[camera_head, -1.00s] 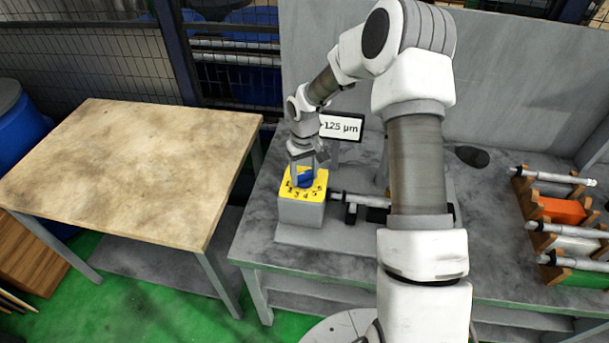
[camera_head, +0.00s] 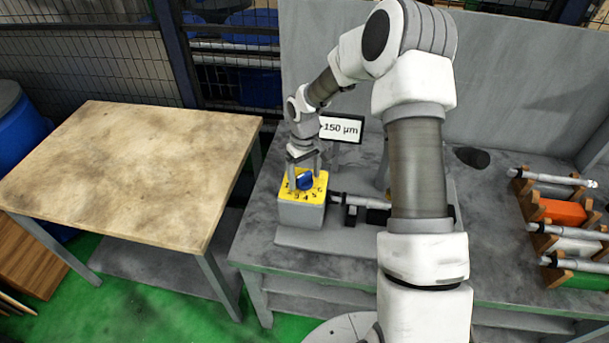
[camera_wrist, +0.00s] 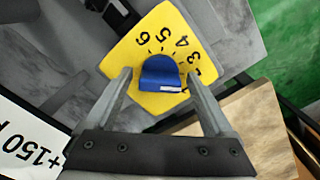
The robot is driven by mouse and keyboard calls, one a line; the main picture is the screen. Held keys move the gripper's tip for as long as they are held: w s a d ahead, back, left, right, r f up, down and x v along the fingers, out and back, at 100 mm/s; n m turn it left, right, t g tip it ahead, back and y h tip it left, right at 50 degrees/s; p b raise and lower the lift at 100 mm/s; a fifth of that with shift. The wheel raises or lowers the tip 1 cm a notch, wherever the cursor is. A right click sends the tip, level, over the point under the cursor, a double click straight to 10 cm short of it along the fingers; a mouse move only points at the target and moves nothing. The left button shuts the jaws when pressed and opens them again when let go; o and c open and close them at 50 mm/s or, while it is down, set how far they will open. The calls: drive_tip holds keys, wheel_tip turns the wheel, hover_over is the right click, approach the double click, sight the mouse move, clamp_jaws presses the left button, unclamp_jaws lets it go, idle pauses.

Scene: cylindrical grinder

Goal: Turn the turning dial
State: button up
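The blue turning dial (camera_head: 305,181) sits on the yellow numbered top of a grey box (camera_head: 301,213) on the grey machine table. It also shows in the wrist view (camera_wrist: 160,73), with a white mark on its edge and digits around it on the yellow plate (camera_wrist: 165,40). My gripper (camera_head: 306,170) points down over the dial. In the wrist view my gripper (camera_wrist: 158,77) is open, with one finger on each side of the dial and a visible gap to it. A display (camera_head: 341,128) behind the box reads 150 µm.
A workpiece shaft (camera_head: 362,201) lies just right of the dial box. A rack with several shafts (camera_head: 562,216) stands at the table's right. A dark rounded object (camera_head: 472,157) lies near the back wall. A bare wooden-topped table (camera_head: 135,165) stands to the left.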

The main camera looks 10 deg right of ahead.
sight(305, 174)
idle(0.3)
wheel_tip(305, 174, up, 17)
drive_tip(key=b, duration=0.1)
drive_tip(key=shift+r, duration=0.2)
idle(0.4)
drive_tip(key=s+r+m+t+h, duration=0.1)
drive_tip(key=s+r+m+t, duration=0.15)
drive_tip(key=s+r, duration=1)
drive_tip(key=s+d+m+t+y, duration=0.1)
drive_tip(key=s+m+t, duration=0.1)
drive_tip(key=s, duration=1.4)
drive_tip(key=shift+s+f+t, duration=0.35)
drive_tip(key=shift+f+t, duration=0.05)
drive_tip(key=shift+t, duration=0.15)
drive_tip(key=shift+d, duration=0.1)
